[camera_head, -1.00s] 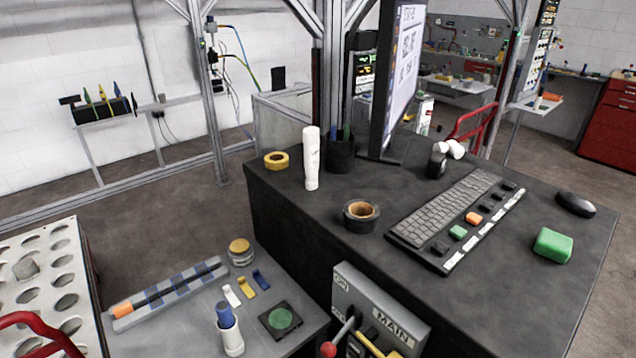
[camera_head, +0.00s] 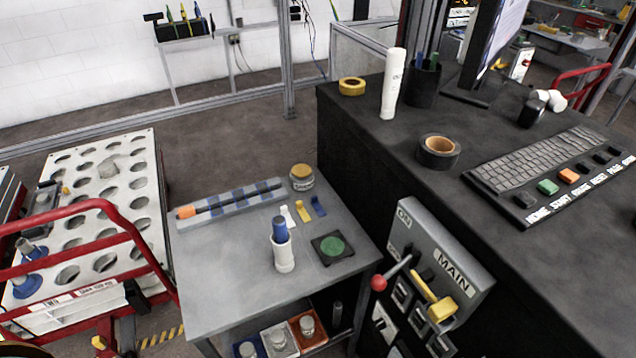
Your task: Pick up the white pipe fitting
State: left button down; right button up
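A small white rounded piece (camera_head: 553,100) lies on the dark desk at the upper right, touching or close beside a black object; it may be the white pipe fitting, but it is too small to be sure. A white holder (camera_head: 283,256) with a blue cylinder in it stands upright on the grey side table; it is also white and tube-like. A tall white tube (camera_head: 392,84) stands upright on the desk's far left part. Neither of my grippers shows in the head view.
The dark desk (camera_head: 400,185) carries a keyboard (camera_head: 540,165), tape rolls (camera_head: 438,152) and a monitor. The grey side table (camera_head: 215,290) has clear room at its front left. A control box (camera_head: 435,270) with levers stands between them. A perforated white rack (camera_head: 105,220) with red rails is left.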

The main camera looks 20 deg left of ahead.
aim_at(284, 260)
jog(key=u, duration=0.95)
